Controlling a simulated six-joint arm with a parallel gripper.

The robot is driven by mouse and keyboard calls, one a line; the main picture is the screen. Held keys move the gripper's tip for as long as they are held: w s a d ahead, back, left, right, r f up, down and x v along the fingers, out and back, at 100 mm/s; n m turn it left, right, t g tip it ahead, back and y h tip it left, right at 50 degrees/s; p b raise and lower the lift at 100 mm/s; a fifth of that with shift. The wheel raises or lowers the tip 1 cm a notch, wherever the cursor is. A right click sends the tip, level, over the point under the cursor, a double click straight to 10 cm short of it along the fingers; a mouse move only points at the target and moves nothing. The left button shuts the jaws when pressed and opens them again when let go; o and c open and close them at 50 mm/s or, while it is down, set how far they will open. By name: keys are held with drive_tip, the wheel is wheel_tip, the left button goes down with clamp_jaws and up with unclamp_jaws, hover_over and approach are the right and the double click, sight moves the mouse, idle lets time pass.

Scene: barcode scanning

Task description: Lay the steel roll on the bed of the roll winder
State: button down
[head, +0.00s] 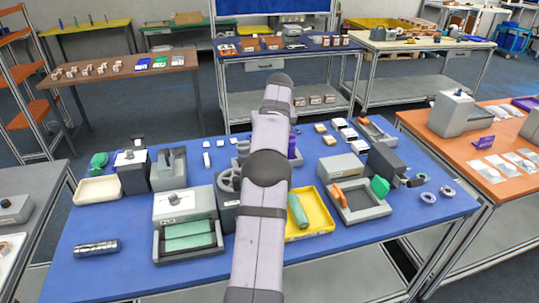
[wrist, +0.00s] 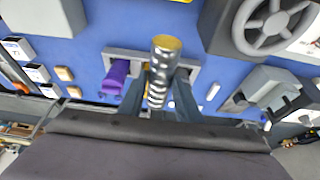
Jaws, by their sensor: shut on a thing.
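My gripper (wrist: 160,90) is shut on a shiny steel roll (wrist: 165,62) with dark bands and a yellowish end. In the wrist view the roll points away from the jaws, over or in front of a low grey fixture (wrist: 115,53) with a purple part (wrist: 115,78) beside it. I cannot tell whether the roll touches this fixture, or whether it is the roll winder. In the head view my arm hides the gripper, the held roll and much of the fixture; the purple part (head: 291,148) shows beside the arm. Another shiny banded cylinder (head: 96,248) lies at the table's front left.
A grey device with a spoked wheel (wrist: 270,25) stands close to the fixture. A machine with a green bed (head: 188,236), a yellow tray (head: 323,217) and a grey frame with an orange handle (head: 360,208) stand nearer the front. The blue table's (head: 120,275) front left has free room.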

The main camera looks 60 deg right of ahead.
drive_tip(key=shift+r, duration=1.25)
